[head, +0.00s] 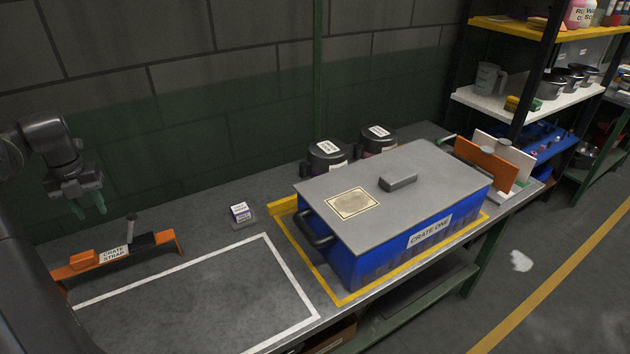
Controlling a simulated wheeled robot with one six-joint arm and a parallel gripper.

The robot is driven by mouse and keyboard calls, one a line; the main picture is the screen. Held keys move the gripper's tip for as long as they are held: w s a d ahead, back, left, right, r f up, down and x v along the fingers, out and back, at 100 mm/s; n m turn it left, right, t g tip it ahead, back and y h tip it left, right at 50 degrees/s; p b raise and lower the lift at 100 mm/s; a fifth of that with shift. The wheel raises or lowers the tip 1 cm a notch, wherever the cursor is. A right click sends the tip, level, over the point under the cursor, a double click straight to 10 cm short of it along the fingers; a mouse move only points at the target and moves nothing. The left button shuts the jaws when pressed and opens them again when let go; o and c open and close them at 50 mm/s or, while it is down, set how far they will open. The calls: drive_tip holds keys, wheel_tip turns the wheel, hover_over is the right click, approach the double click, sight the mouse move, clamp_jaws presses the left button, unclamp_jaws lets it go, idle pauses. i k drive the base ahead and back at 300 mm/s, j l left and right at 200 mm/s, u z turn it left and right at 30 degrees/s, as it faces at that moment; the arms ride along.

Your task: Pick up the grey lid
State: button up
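The grey lid (433,169) lies flat on top of the blue crate (403,240), which is labelled "CRATE ONE". The lid has a raised grey block handle (398,181) near its middle and a pale label plate (352,203) at its left. A dark side handle (318,228) shows on the crate's left end. My gripper (90,207) hangs at the far left, well apart from the lid, above the bench near the orange bracket. Its greenish fingers appear spread, with nothing between them.
The crate sits inside a yellow outline (343,301) on the grey bench. An orange bracket labelled "CRATE STRAP" (113,254), a small labelled block (241,214) and two dark pots (326,157) stand nearby. The white-outlined area (205,305) is clear. Orange and white boards (485,164) stand right.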

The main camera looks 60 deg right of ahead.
sight(370, 202)
drive_tip(key=z, duration=3)
